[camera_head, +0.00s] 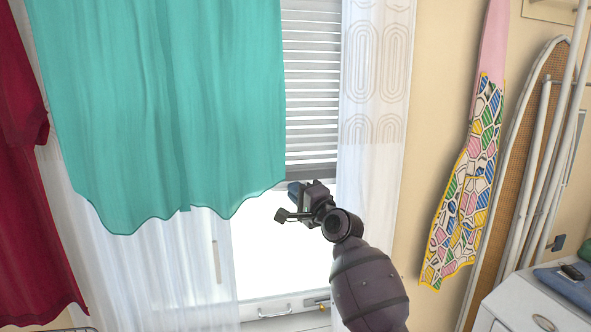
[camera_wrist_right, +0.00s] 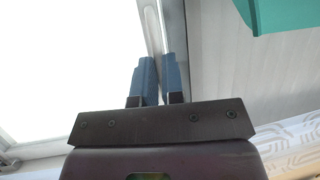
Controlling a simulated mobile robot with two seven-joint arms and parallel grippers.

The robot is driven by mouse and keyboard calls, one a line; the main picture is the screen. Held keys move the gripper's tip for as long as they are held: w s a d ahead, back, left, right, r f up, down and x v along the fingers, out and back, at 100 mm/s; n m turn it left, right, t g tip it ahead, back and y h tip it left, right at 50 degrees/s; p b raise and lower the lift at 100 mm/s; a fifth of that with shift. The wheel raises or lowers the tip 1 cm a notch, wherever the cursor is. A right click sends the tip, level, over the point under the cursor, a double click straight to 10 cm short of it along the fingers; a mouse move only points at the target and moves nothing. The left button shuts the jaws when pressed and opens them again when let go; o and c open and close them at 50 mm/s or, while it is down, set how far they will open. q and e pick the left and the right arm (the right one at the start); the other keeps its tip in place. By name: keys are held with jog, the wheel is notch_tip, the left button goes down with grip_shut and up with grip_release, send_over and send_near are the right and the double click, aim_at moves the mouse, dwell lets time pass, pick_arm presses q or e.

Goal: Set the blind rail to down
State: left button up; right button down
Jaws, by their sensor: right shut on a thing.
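The blind (camera_head: 311,90) hangs part-way down over the window, its pale slats showing right of a teal cloth. Its grey blind rail (camera_head: 318,171) is at the lower edge, above bright open glass. The rail's left part is hidden behind the cloth and my gripper. My right gripper (camera_head: 293,192) is at the rail, just below the cloth's hem. In the right wrist view its two blue fingers (camera_wrist_right: 159,72) are close together, shut on the pale rail (camera_wrist_right: 151,24) running between them. My left gripper is not in view.
The teal cloth (camera_head: 165,100) hangs in front of the window, close to my right gripper. A white curtain (camera_head: 375,90) hangs to the right. A red garment (camera_head: 30,200) is at the left. The window below the rail (camera_head: 265,255) looks clear down to the sill.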

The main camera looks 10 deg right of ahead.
pick_arm(q)
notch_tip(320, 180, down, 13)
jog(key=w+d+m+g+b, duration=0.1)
jog(key=b, duration=1.6)
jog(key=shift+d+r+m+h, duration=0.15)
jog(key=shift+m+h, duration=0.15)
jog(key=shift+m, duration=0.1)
pick_arm(e)
notch_tip(320, 180, down, 37)
jog(key=shift+f, duration=0.15)
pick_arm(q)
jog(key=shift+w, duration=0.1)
pick_arm(e)
jog(key=c, duration=1.2)
grip_release()
